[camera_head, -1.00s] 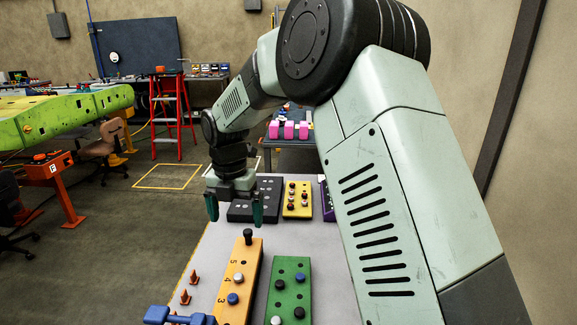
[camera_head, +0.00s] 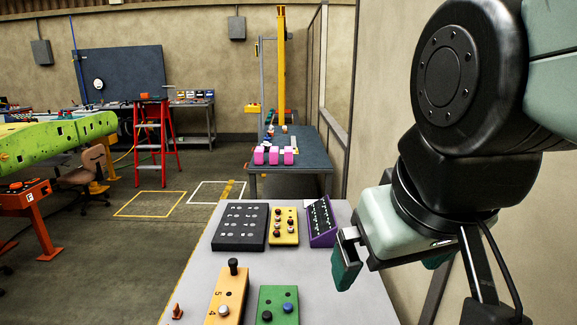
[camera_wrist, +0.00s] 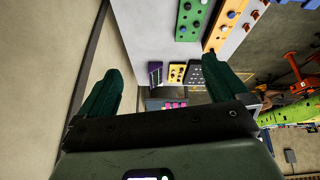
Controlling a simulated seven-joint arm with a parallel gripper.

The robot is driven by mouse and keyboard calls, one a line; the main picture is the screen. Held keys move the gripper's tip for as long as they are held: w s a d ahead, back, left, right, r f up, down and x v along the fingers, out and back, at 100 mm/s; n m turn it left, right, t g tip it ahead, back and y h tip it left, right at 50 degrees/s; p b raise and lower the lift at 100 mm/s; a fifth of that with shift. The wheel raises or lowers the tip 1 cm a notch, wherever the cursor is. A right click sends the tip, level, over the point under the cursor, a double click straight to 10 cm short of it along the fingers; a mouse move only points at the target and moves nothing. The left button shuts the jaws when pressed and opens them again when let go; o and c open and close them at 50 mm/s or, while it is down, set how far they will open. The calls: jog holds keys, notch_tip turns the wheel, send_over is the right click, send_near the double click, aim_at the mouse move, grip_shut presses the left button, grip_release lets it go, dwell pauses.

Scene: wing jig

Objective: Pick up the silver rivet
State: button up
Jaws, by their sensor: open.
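My gripper (camera_head: 390,276) has dark green fingers and hangs at the right side of the grey table (camera_head: 350,295), to the right of the purple rack (camera_head: 321,222). In the wrist view the fingers (camera_wrist: 162,68) are wide apart with nothing between them. A black block (camera_head: 227,240) at the back left of the table has rows of small pale grey spots, too small to identify as rivets or holes. A pale, silvery-white rivet head (camera_head: 224,310) sits in the numbered orange block (camera_head: 234,284). I cannot tell for sure which piece is the silver rivet.
A yellow block (camera_head: 284,240) with dark and pale rivets stands between the black block and the rack. A green block (camera_head: 279,293) holds a black and a blue rivet. A tall black peg (camera_head: 233,267) rises from the orange block.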

jog(key=shift+s+d+f+m, duration=0.2)
jog(key=shift+s+m, duration=0.4)
jog(key=shift+c, duration=0.5)
jog(key=shift+s, duration=0.2)
jog(key=shift+c, duration=1.1)
jog(key=shift+f+m, duration=0.1)
jog(key=shift+m, duration=0.2)
jog(key=c, duration=0.5)
jog(key=shift+o, duration=0.2)
